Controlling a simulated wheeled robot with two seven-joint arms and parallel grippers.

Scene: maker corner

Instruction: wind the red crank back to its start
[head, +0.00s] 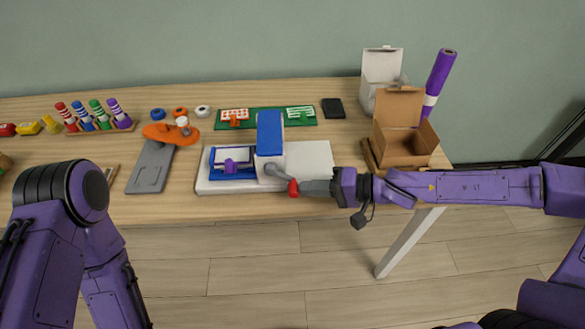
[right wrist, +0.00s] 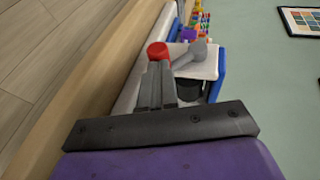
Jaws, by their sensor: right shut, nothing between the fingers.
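The crank has a grey arm (head: 277,171) and a red knob (head: 293,187) at the front of a white machine (head: 310,158) with a blue upright block (head: 270,132). In the right wrist view the red knob (right wrist: 158,51) is just beyond my fingertips, with the grey crank arm (right wrist: 190,54) to its right. My right gripper (head: 307,187) is shut and empty, its tips at or very near the knob; I cannot tell whether they touch. My left arm shows at the lower left, but its gripper is out of view.
An open cardboard box (head: 405,146) stands right of the machine, with a white box (head: 381,70) and a purple roll (head: 438,80) behind. A green board (head: 265,119) lies behind. The table's front edge is close below the crank.

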